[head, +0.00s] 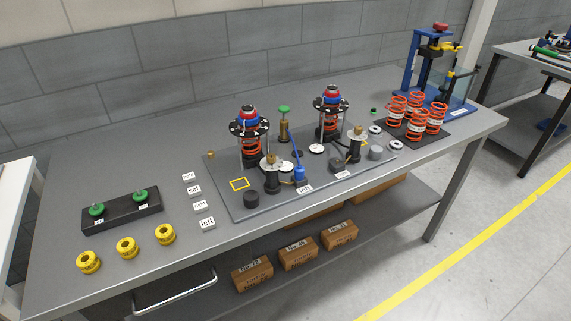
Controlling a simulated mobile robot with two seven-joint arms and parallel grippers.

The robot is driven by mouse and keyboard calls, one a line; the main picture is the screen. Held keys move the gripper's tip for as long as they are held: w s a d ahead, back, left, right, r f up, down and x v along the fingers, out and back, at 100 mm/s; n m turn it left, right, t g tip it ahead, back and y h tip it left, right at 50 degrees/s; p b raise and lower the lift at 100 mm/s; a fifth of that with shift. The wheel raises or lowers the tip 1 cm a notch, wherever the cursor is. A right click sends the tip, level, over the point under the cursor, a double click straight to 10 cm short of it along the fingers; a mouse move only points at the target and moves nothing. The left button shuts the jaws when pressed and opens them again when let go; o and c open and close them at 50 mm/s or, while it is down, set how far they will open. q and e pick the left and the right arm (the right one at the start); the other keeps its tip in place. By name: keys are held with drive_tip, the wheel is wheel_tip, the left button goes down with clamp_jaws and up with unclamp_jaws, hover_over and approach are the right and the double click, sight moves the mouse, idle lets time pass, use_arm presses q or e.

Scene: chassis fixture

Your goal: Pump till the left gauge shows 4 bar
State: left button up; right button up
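The grey fixture plate (235,207) lies on the middle of the workbench. It bears a left spring unit (249,138) and a right spring unit (331,110), each with a red-orange spring under a black top disc with a red and blue cap. A brass post with a green knob (284,122) stands between them and may be the pump. A blue fitting (298,172) with a blue line stands in front. A round pale dial (317,149) lies near the middle. Its reading is too small to tell, and I cannot tell which part is the left gauge. Neither gripper is in view.
A black block (120,213) with two green knobs, several yellow knobs (126,247) and white label tiles (207,223) lie at the left. Loose orange springs (416,112) and a blue press (411,62) stand at the right. Labelled boxes (298,253) sit on the lower shelf.

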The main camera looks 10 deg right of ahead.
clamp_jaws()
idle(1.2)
